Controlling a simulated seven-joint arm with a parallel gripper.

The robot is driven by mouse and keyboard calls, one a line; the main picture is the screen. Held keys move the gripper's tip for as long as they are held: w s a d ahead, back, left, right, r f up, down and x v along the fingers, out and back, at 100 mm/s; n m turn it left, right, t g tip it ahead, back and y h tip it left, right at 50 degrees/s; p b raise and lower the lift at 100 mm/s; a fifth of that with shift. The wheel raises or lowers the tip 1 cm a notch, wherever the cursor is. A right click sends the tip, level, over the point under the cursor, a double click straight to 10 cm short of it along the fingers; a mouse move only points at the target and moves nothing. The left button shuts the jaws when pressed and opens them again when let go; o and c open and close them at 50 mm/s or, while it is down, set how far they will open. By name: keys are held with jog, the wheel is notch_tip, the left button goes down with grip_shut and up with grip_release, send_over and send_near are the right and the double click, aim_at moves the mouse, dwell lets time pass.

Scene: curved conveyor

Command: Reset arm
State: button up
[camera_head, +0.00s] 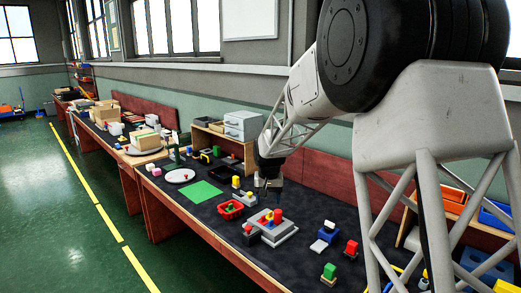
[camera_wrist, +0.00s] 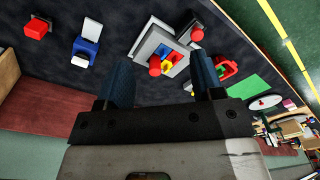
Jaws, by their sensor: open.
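My gripper (camera_head: 267,185) hangs above the dark workbench, pointing down, in the head view. In the wrist view its two blue fingertips (camera_wrist: 160,80) stand wide apart with nothing between them. Beyond the fingers is a grey stepped block (camera_head: 275,232) with red, yellow and blue pieces on top; it also shows in the wrist view (camera_wrist: 148,46). The gripper is apart from this block and touches nothing that I can see.
A red bin (camera_head: 231,210) holds small pieces. A green mat (camera_head: 201,194) and a white plate (camera_head: 180,175) lie further left. Blue-white (camera_head: 325,236), red (camera_head: 351,248) and green (camera_head: 329,272) blocks stand to the right. A grey drawer unit (camera_head: 243,125) stands behind. Dark bench surface between them is bare.

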jog(key=s+d+r, duration=0.3)
jog(key=s+r, duration=0.1)
jog(key=s, duration=0.4)
jog(key=s+d+r+t, duration=0.1)
jog(key=s+d+r, duration=0.3)
jog(key=s, duration=0.4)
jog(key=s+d+r, duration=0.3)
jog(key=s, duration=0.5)
jog(key=s+d+f, duration=0.1)
jog(key=s+d, duration=0.2)
jog(key=s, duration=1)
jog(key=s+d+f+t, duration=0.1)
jog(key=s+d, duration=0.2)
jog(key=s, duration=1)
jog(key=shift+s, duration=0.25)
